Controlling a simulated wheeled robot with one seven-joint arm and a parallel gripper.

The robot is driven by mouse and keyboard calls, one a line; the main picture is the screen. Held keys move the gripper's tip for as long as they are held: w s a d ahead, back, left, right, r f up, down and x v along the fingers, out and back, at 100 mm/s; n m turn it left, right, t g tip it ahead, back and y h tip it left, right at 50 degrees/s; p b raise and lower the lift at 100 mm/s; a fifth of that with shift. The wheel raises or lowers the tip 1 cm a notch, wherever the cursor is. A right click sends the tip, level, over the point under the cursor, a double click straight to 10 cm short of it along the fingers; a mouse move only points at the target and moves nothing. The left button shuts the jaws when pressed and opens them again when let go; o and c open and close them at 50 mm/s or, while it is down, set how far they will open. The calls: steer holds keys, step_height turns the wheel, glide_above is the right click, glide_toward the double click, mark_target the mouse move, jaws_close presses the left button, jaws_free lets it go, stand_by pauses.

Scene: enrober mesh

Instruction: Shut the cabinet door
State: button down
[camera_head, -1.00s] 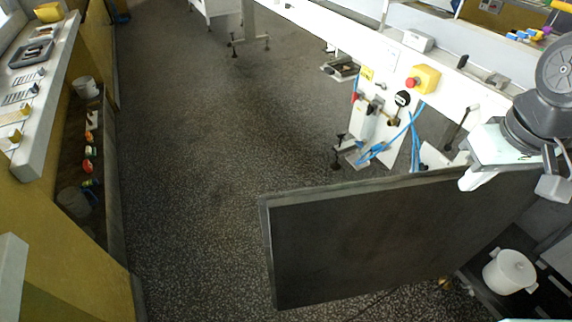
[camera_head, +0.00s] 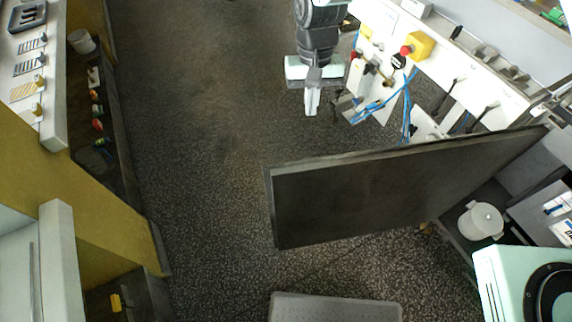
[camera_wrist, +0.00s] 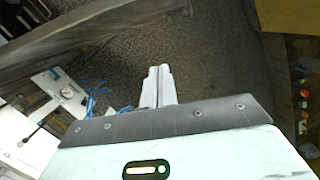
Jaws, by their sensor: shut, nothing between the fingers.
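The cabinet door (camera_head: 390,192) is a dark grey panel that stands swung wide open over the floor. Its hinge side is at the right, beside the open cabinet with a white pot (camera_head: 481,221) inside. My gripper (camera_head: 312,108) is shut and empty. In the head view it appears above the door's upper edge, near the door's free left end, with a visible gap between them. In the wrist view the shut fingers (camera_wrist: 158,85) point over the floor, and the dark door (camera_wrist: 80,42) crosses the upper left. I see no contact with the door.
A white machine frame with a red-and-yellow stop button (camera_head: 418,46) and blue hoses (camera_head: 380,106) stands behind the door. A yellow counter with open shelves (camera_head: 105,130) runs along the left. The speckled floor (camera_head: 200,130) between them is clear.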

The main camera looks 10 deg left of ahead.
mark_target(286, 168)
steer(key=s+a+f, duration=0.3)
steer(key=a+f, duration=0.1)
steer(key=a, duration=0.2)
steer(key=shift+n+g+h, duration=0.3)
steer(key=shift+s+d+f+p, duration=0.2)
steer(key=shift+s+f+p, duration=0.85)
steer(key=shift+f, duration=0.6)
steer(key=shift+s+d+f+p, duration=0.25)
steer(key=shift+s+f+p, duration=0.8)
steer(key=shift+f, duration=0.6)
steer(key=shift+s+d+f+p, duration=0.2)
steer(key=shift+s+f+p, duration=0.8)
steer(key=shift+f, duration=0.65)
